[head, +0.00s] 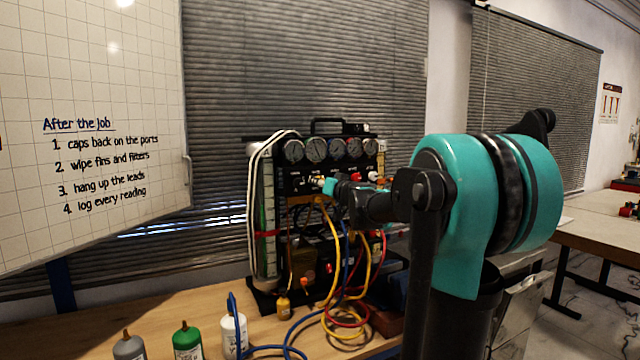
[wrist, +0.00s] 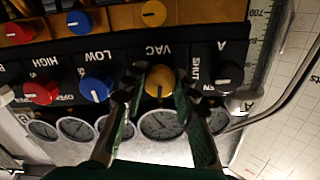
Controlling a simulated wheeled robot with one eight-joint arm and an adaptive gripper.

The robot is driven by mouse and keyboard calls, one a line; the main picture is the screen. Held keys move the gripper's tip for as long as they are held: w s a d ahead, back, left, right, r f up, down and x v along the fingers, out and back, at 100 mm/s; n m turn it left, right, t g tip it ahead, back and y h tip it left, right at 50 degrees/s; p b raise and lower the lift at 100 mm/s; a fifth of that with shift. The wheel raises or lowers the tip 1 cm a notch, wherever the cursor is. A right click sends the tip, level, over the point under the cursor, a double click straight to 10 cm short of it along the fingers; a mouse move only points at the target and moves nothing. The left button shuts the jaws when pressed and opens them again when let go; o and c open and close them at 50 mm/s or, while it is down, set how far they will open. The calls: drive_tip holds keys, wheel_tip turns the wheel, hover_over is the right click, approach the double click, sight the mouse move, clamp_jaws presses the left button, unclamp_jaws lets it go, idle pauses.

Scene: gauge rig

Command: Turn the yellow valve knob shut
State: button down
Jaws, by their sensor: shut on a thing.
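The yellow valve knob (wrist: 159,82) sits on the black panel below the upside-down VAC label in the wrist view. My gripper (wrist: 157,87) has one finger on each side of the knob and is shut on it. The fingers cover part of the knob's rim, and I cannot make out its pointer. In the head view my gripper reaches the front of the gauge rig (head: 320,155), and my arm hides part of the panel, including the yellow knob.
A blue knob (wrist: 95,88) and a black knob (wrist: 228,76) flank the yellow one, with a red knob (wrist: 41,90) further left. Gauges (wrist: 160,124) line the panel edge. Hoses (head: 335,270) hang onto the bench (head: 190,312), where several bottles (head: 187,342) stand.

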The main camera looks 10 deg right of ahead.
drive_tip(key=m, duration=1.2)
drive_tip(key=shift+m, duration=2.1)
drive_tip(key=c, duration=1.2)
unclamp_jaws()
drive_tip(key=shift+o, duration=0.2)
drive_tip(key=v, duration=1.2)
